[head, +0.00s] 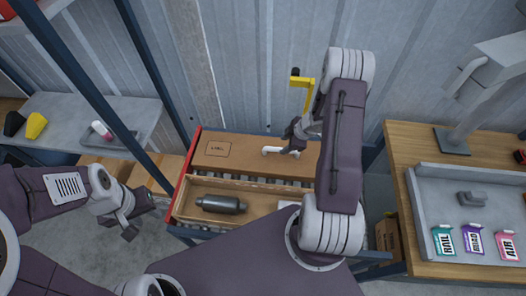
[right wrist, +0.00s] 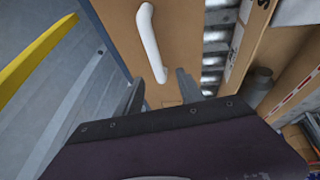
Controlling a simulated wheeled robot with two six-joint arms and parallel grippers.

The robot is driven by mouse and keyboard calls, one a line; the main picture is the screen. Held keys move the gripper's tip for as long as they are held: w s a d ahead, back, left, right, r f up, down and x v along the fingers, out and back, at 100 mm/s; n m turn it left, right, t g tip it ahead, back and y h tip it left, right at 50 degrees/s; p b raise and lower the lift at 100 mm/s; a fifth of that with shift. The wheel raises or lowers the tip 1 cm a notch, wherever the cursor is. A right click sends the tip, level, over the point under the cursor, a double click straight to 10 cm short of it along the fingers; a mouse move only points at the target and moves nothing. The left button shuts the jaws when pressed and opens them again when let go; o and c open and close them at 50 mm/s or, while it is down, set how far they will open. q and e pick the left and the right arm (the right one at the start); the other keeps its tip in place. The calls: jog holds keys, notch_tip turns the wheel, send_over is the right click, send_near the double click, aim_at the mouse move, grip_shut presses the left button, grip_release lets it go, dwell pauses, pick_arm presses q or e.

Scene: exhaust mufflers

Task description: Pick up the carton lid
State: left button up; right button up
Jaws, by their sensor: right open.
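The carton lid (head: 237,163) is a flat brown panel with a printed label, lying behind the open carton (head: 188,213). A white handle (head: 272,150) stands on the lid; it also shows in the right wrist view (right wrist: 149,38). My right gripper (head: 291,143) is open at the handle's right end in the head view. In the right wrist view, the handle's near end lies between the fingertips (right wrist: 160,82), with no clear contact. The carton holds a dark grey muffler (head: 221,204). My left gripper (head: 129,228) hangs left of the carton, away from the lid; its jaw opening is unclear.
Rollers (right wrist: 216,50) run between lid and carton. A yellow hook-shaped part (head: 305,90) rises behind the lid. On the right, a wooden bench (head: 417,140) bears a grey tray (head: 430,190) with several small packs. A grey shelf (head: 80,104) is at left. My right arm hides the carton's right end.

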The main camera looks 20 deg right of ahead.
aim_at(275, 149)
jog(key=x, duration=0.3)
jog(key=b+x, duration=0.1)
jog(key=x, duration=0.1)
jog(key=shift+w+a+r, duration=0.3)
jog(key=x, duration=0.5)
jog(key=shift+d, duration=0.3)
jog(key=shift+f, duration=0.1)
jog(key=shift+s, duration=0.1)
jog(key=c, duration=0.7)
grip_shut()
pick_arm(q)
jog(key=shift+w+a+f, duration=0.2)
jog(key=shift+f, duration=0.25)
jog(key=shift+w+a+f, duration=0.2)
jog(key=shift+f, duration=0.2)
